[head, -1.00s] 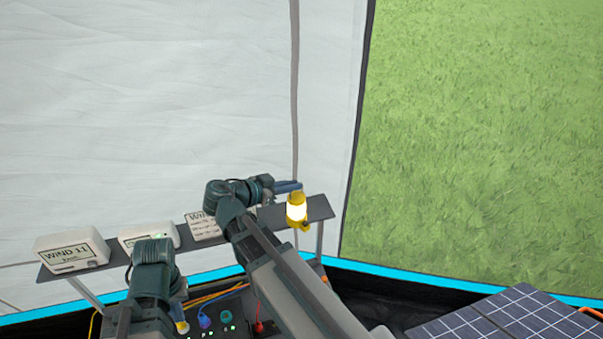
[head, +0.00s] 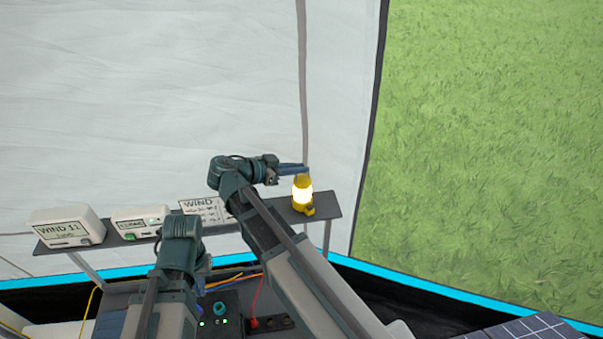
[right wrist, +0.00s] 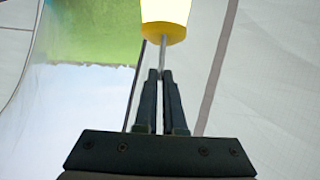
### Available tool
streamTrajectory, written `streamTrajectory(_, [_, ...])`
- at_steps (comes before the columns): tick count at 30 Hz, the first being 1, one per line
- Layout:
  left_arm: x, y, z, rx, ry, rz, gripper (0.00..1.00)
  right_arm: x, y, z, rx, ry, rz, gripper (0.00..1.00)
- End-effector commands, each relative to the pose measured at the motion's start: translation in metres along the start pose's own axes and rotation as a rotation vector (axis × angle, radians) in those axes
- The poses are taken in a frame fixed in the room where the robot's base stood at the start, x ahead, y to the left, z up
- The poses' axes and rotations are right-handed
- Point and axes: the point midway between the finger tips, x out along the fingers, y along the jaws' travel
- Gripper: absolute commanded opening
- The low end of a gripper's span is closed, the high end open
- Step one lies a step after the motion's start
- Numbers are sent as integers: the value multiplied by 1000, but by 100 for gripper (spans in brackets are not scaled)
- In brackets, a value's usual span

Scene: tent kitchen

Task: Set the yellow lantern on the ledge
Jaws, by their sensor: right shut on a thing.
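The yellow lantern (head: 302,196), glowing, is upright at the right end of the grey ledge (head: 329,206) in the head view. I cannot tell whether its base touches the ledge or hangs just above it. My right gripper (head: 300,168) is shut at the top of the lantern. In the right wrist view the closed fingertips (right wrist: 160,75) meet a thin bar below the lantern's yellow cap (right wrist: 163,33). My left gripper (head: 201,270) is low at the left in front of the ledge, its fingers mostly hidden by its own wrist.
White boxes stand on the ledge: a WIND 11 box (head: 66,228) at the left, a box with a green light (head: 140,220), and a WIND label box (head: 203,209). Below is a dark panel (head: 232,311) with knobs and cables. A solar panel (head: 535,327) lies lower right.

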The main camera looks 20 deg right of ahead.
Motion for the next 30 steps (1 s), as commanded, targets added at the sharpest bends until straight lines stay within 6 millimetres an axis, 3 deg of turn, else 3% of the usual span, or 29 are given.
streamTrajectory(1, [8,1,0,2,0,-1,0,0,0,8,0,2,-1,0])
streamTrajectory(13, [10,1,-1,5,0,-1,0,0,1,10,0,2,0,0])
streamTrajectory(15, [8,1,0,5,0,-1,0,0,1,9,0,0,0,16])
streamTrajectory(19, [8,1,0,5,0,-1,0,0,1,9,0,0,0,37])
streamTrajectory(30, [6,0,0,5,0,-1,0,-1,1,7,0,0,0,37])
